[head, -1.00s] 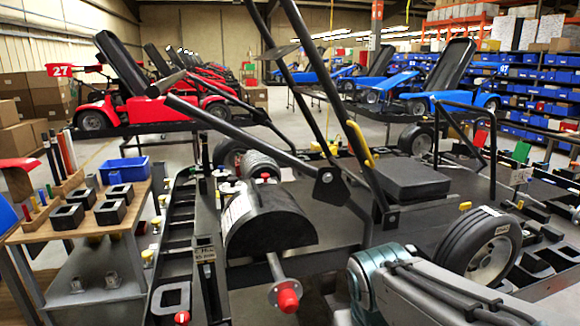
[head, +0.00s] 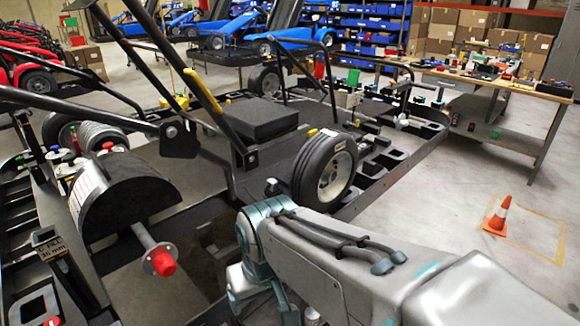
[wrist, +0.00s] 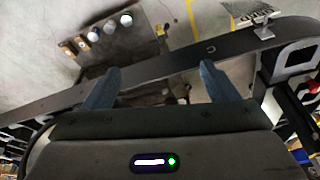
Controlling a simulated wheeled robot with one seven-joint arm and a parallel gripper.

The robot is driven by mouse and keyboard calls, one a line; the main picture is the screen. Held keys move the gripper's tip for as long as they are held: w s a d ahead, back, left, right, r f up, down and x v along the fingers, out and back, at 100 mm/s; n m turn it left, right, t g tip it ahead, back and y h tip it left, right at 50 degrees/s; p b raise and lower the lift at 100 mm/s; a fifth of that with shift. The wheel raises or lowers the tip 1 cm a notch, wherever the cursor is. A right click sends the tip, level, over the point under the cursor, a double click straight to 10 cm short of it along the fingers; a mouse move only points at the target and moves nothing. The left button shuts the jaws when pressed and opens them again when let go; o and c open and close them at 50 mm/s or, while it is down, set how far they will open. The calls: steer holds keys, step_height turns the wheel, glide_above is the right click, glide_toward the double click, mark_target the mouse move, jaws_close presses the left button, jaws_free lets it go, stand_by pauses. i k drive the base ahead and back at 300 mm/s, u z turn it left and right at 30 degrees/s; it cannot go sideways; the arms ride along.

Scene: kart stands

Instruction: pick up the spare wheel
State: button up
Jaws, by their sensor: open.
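The spare wheel, a black tyre on a pale grey rim (head: 325,170), stands upright on the right part of the dark kart stand in the head view. My arm reaches in front of and below it in that view, and the gripper end is not clearly seen there. In the wrist view my gripper (wrist: 158,82) is open, with its two blue-grey fingers apart and nothing between them. It faces down over a dark frame bar (wrist: 155,70) and the floor. The wheel does not show in the wrist view.
A black half-drum (head: 125,195) and a red-capped spindle (head: 162,262) are at the left of the stand. A seat pad (head: 258,120) lies behind the wheel. A workbench (head: 480,82) stands at the right. An orange cone (head: 498,214) is on otherwise clear floor.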

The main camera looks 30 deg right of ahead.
mark_target(324, 169)
steer(key=k, duration=0.65)
steer(key=z, duration=0.6)
steer(key=i, duration=0.6)
steer(key=z, duration=0.7)
steer(key=i, duration=0.65)
steer(key=u, duration=0.1)
